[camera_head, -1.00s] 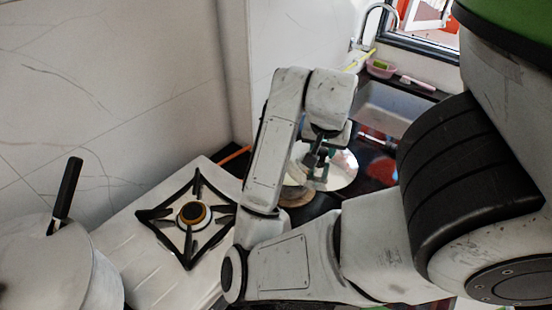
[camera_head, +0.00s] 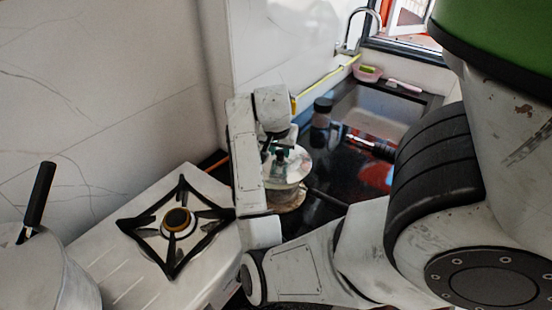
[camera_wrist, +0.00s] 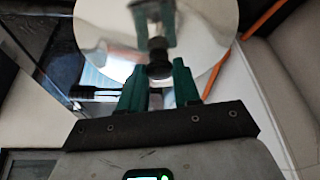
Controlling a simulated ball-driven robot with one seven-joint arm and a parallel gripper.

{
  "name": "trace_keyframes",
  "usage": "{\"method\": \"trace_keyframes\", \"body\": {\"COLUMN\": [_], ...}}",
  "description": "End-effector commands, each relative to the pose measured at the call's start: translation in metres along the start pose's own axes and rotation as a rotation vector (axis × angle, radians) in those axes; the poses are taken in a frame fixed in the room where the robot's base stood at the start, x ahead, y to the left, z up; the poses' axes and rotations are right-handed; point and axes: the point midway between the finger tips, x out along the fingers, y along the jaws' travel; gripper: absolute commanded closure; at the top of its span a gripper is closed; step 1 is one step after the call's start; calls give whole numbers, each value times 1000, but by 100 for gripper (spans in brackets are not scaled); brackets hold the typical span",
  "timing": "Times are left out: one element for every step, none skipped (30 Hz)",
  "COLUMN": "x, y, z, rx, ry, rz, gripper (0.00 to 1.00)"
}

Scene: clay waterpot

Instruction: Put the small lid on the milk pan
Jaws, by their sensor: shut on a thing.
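A small shiny round lid (camera_wrist: 212,45) fills the top middle of the wrist view; its dark knob is between my green fingers. My gripper (camera_wrist: 158,88) is shut on the lid's knob. A dark handle (camera_head: 327,197) sticks out to the right just below the lid, apparently the milk pan's. It also shows in the wrist view (camera_wrist: 95,92). The pan's body is mostly hidden; I cannot tell whether the lid touches its rim.
A stove with a black burner grate (camera_head: 176,222) lies left of my arm. A large pale pot (camera_head: 45,278) with an upright black handle is at the lower left. A dark cylinder (camera_head: 322,108) stands by the sink (camera_head: 375,105).

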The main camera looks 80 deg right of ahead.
Motion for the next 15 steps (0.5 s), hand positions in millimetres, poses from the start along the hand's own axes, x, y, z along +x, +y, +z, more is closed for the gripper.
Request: {"method": "trace_keyframes", "body": {"x": [7, 12, 18, 22, 25, 29, 31, 33, 34, 34, 34, 34, 34, 34, 33], "y": [-1, -1, -2, -3, -4, -5, -6, -6, -7, -7, -7, -7, -7, -6, -6], "z": [3, 4, 7, 8, 9, 11, 11, 12, 12, 12, 12, 12, 12, 12, 12], "rx": [-4, -5, -6, -6, -5, -6, -5, -4, -4, -3, -3, -3, -3, -3, -3], "ry": [-3, -3, -4, -4, -4, -5, -4, -3, -3, -3, -3, -3, -3, -3, -3], "rz": [4, 6, 7, 6, 6, 8, 8, 7, 7, 7, 7, 6, 6, 6, 6], "gripper": [100, 100, 100, 100, 100, 100, 100, 100, 100, 100, 100, 100, 100, 100, 100]}}
